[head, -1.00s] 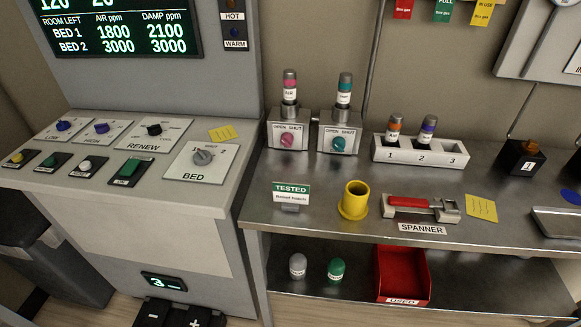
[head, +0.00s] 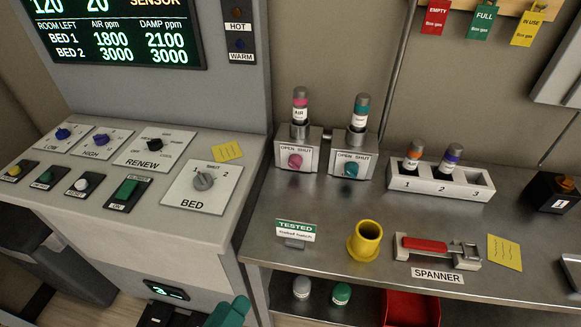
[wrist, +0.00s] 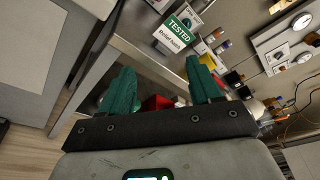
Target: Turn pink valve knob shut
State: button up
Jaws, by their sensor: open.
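The pink valve knob (head: 296,160) is on the front of the left grey valve block, on a plate marked OPEN and SHUT. A bottle with a pink band (head: 300,104) stands upright in that block. The knob's exact pointing is too small to tell. A teal knob (head: 351,169) is on the matching block to its right. My gripper (wrist: 160,82) is open, its two green fingers apart with nothing between them. One green finger (head: 232,311) shows at the bottom of the head view, low in front of the bench and well away from the pink knob.
A TESTED sign (head: 295,231), yellow cup (head: 365,241) and red-handled spanner (head: 424,245) stand along the bench front. A rack (head: 440,186) with two bottles is right of the valves. The sloped control panel (head: 150,222) is at left.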

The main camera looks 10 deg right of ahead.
aim_at(295, 161)
jog(key=i+l, duration=0.25)
jog(key=i, duration=0.2)
jog(key=i+l, duration=0.25)
jog(key=i, duration=0.25)
